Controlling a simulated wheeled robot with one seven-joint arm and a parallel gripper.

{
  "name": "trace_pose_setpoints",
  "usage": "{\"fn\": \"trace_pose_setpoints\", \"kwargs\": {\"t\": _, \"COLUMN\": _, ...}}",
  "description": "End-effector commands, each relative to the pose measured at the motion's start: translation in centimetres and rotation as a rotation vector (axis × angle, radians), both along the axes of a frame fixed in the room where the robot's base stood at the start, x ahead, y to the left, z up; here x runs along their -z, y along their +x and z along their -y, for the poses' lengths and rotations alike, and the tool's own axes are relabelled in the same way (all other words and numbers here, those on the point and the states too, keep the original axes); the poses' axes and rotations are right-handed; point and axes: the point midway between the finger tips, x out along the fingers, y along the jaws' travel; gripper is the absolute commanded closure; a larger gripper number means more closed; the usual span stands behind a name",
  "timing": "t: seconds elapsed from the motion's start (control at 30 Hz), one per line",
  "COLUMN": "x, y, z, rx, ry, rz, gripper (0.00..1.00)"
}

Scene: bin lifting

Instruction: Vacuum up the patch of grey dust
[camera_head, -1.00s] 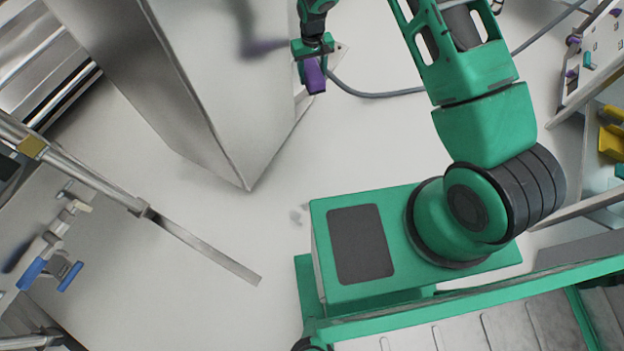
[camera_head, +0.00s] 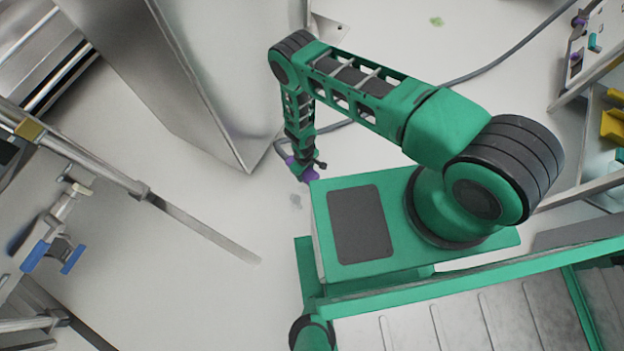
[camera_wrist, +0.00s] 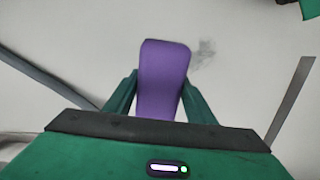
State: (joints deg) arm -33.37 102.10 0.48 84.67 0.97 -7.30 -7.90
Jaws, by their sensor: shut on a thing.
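The patch of grey dust (camera_head: 295,200) lies on the pale floor, just left of the front of my green base in the head view. In the wrist view the dust (camera_wrist: 204,52) shows as a faint smudge just right of the purple tool's far end. My gripper (camera_head: 301,166) points down beside my base, close to the dust. It is shut on a purple vacuum tool (camera_wrist: 163,80), which sits between its two green fingers. In the head view only a little purple shows. I cannot tell whether the tool touches the floor.
A grey hose (camera_head: 480,70) runs across the floor to the tool. A large metal cabinet (camera_head: 200,70) stands left of my arm. A flat metal strip (camera_head: 205,233) extends at the lower left. A green speck (camera_head: 436,21) lies on the floor farther back. Shelves (camera_head: 590,130) stand at right.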

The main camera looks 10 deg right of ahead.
Motion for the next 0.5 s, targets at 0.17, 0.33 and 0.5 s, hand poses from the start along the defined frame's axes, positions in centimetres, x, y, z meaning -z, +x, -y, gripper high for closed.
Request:
{"fn": "trace_pose_setpoints", "kwargs": {"t": 0.17, "x": 3.6, "y": -4.4, "z": 1.0, "rx": -0.064, "ry": 0.000, "rz": -0.002, "gripper": 0.68}}
{"fn": "trace_pose_setpoints", "kwargs": {"t": 0.33, "x": 4.9, "y": -5.9, "z": 1.4, "rx": -0.087, "ry": 0.002, "rz": 0.001, "gripper": 0.68}}
{"fn": "trace_pose_setpoints", "kwargs": {"t": 0.5, "x": 5.8, "y": -6.1, "z": 1.5, "rx": -0.089, "ry": 0.002, "rz": 0.000, "gripper": 0.68}}
